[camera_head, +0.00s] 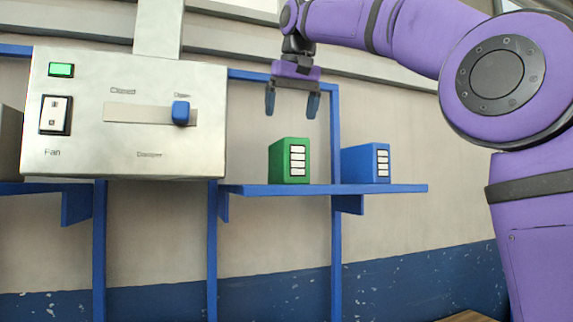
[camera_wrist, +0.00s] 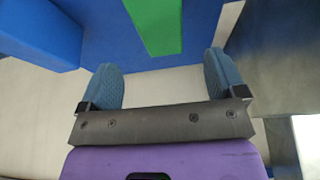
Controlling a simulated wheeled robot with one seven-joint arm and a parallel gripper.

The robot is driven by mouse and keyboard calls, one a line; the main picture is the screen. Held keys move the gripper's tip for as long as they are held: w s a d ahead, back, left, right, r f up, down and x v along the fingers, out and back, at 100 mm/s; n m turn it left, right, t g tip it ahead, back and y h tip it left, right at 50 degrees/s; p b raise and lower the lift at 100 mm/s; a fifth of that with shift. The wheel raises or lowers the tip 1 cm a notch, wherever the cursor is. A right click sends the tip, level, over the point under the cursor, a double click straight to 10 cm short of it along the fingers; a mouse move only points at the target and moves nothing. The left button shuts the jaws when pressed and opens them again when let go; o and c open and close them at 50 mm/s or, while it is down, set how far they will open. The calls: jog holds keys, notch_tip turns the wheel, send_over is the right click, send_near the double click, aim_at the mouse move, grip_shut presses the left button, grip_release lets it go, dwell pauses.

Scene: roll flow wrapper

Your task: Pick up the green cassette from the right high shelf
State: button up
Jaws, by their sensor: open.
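The green cassette (camera_head: 289,161) stands upright on the blue shelf (camera_head: 320,189) in the head view, with white label patches on its front edge. My gripper (camera_head: 291,103) is above it, pointing down, with its two blue-grey fingers apart and nothing between them. In the wrist view my gripper (camera_wrist: 164,80) is open, and the green cassette (camera_wrist: 156,22) shows at the top, beyond the fingertips and roughly in line with the gap between them. The fingers are apart from the cassette.
A blue cassette (camera_head: 366,163) stands to the right of the green one on the same shelf; it also shows in the wrist view (camera_wrist: 47,35). A grey control box (camera_head: 122,115) with a fan switch and damper slider is to the left. Blue uprights (camera_head: 335,130) support the shelf.

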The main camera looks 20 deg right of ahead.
aim_at(287, 147)
jog(key=shift+x, duration=1.55)
jog(key=shift+s+x, duration=0.15)
jog(key=shift+x, duration=1.1)
jog(key=shift+s+x, duration=0.15)
jog(key=shift+x, duration=1.1)
jog(key=shift+f, duration=0.4)
jog(key=c, duration=1.2)
